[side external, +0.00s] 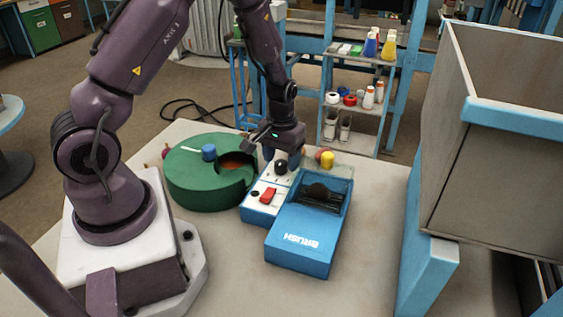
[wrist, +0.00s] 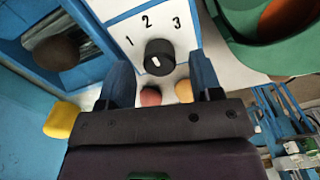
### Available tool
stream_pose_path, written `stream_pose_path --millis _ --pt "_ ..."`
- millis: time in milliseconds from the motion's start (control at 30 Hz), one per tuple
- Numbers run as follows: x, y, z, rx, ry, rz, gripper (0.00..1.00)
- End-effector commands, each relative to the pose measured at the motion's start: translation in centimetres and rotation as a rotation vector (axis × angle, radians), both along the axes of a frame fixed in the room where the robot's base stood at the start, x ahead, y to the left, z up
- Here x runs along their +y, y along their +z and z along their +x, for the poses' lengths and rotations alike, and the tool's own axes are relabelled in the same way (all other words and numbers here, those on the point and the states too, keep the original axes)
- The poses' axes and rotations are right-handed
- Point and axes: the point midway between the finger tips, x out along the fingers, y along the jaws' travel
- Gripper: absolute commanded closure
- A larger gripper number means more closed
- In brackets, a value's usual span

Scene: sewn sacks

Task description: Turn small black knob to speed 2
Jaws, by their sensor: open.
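The small black knob (wrist: 160,56) stands on a white panel (wrist: 112,10) marked 1, 2 and 3, on the blue machine. It has a short white mark; I cannot tell which number it points to. In the side view the knob (side external: 281,167) is near the panel's far end. My gripper (wrist: 160,62) is open, with one blue finger on each side of the knob. The knob lies between the fingertips, and I cannot tell if they touch it. In the side view my gripper (side external: 281,158) is right above and behind the knob.
A red switch (side external: 268,195) is on the same panel. A green round housing (side external: 205,190) with a blue knob (side external: 208,152) stands close on the left.

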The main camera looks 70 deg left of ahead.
Motion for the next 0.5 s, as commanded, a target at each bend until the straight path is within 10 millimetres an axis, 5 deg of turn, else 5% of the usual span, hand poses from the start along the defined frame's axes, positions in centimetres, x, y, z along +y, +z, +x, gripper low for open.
stream_pose_path --millis 300,500 --pt "0.0 7.2 0.1 -0.007 -0.001 0.001 0.41" --pt "0.0 10.2 0.0 -0.003 -0.002 0.001 0.41"
